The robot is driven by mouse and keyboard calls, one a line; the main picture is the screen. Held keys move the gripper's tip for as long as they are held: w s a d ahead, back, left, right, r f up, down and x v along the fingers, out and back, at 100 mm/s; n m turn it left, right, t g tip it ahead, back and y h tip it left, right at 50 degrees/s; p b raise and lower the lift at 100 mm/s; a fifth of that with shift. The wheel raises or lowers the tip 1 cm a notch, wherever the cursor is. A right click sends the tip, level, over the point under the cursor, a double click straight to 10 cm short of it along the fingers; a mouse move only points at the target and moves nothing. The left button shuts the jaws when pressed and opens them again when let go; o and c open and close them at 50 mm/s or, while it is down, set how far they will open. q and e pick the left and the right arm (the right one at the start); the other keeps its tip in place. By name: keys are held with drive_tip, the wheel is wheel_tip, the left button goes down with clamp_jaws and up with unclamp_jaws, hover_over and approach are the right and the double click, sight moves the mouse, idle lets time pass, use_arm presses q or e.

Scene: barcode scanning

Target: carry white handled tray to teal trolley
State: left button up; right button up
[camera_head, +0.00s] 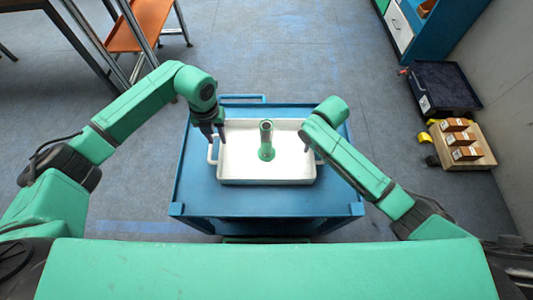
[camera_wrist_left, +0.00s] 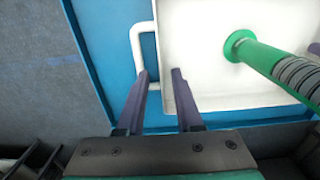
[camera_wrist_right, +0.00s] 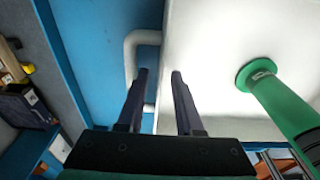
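The white handled tray (camera_head: 240,176) lies on a blue trolley (camera_head: 195,185) in front of me. A green post-like object on a round base (camera_head: 266,152) stands in it. My left gripper (camera_head: 221,140) is open over the tray's left side; its fingertips (camera_wrist_left: 160,72) are near the white side handle (camera_wrist_left: 136,42). My right gripper (camera_wrist_right: 160,72) is open over the opposite side, near the other handle (camera_wrist_right: 130,60); in the head view my right arm mostly hides it. Neither gripper visibly holds the tray. I see no separate teal trolley.
An orange-topped table (camera_head: 138,28) stands at the back left. A dark crate (camera_head: 445,88) and a wooden pallet with several brown boxes (camera_head: 470,160) are at the right by the wall. A blue cabinet (camera_head: 425,35) stands at the back right. The floor behind the trolley is clear.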

drive_tip(key=shift+r, duration=0.2)
use_arm(q)
wheel_tip(320, 180, up, 5)
drive_tip(key=shift+r, duration=0.15)
use_arm(e)
wheel_tip(320, 180, up, 12)
drive_tip(key=s, duration=0.1)
drive_tip(key=shift+s+f, duration=0.2)
drive_tip(key=shift+s, duration=0.05)
